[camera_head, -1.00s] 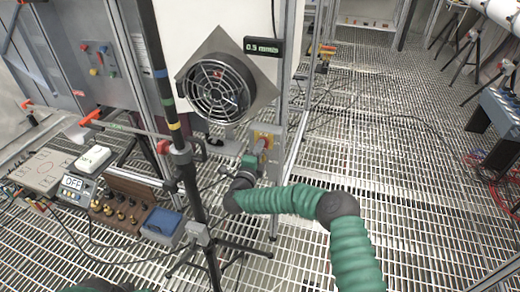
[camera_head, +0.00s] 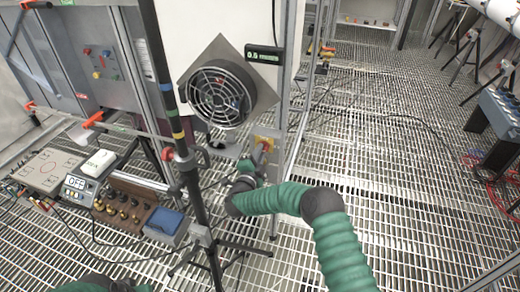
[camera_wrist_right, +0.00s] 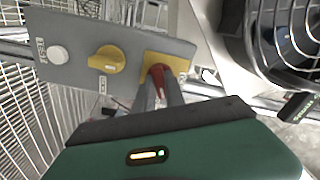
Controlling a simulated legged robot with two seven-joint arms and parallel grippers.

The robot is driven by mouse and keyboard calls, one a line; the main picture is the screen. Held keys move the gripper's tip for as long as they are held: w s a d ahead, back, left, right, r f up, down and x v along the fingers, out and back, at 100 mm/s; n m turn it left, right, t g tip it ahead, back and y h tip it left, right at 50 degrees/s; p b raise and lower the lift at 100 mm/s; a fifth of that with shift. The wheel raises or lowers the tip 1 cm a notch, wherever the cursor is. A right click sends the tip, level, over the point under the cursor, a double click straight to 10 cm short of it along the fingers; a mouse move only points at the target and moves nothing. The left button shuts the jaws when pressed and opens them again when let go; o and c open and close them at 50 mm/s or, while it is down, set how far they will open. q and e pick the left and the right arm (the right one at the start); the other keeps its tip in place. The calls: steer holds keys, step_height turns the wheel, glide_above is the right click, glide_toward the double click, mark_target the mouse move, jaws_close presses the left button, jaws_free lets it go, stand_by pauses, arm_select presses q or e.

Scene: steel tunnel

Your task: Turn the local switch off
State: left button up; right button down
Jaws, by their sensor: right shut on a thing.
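A grey control panel (camera_wrist_right: 85,50) carries a red rotary handle (camera_wrist_right: 160,75) on a yellow plate (camera_wrist_right: 178,63), a yellow knob (camera_wrist_right: 107,60) and a round white button (camera_wrist_right: 57,54). My left gripper is not visible; only part of my arm shows at bottom left.
A caged fan (camera_head: 220,95) sits close above and left of the panel. A black tripod stand (camera_head: 200,215) is left of my right arm. Instrument boxes (camera_head: 122,205) lie on the grating at left. The grated floor at right is mostly clear, with cables.

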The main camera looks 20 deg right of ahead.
steer(key=shift+f+n+p, duration=0.1)
steer(key=shift+n+p, duration=1.4)
steer(key=shift+n, duration=4.9)
steer(key=c, duration=1.4)
jaws_free()
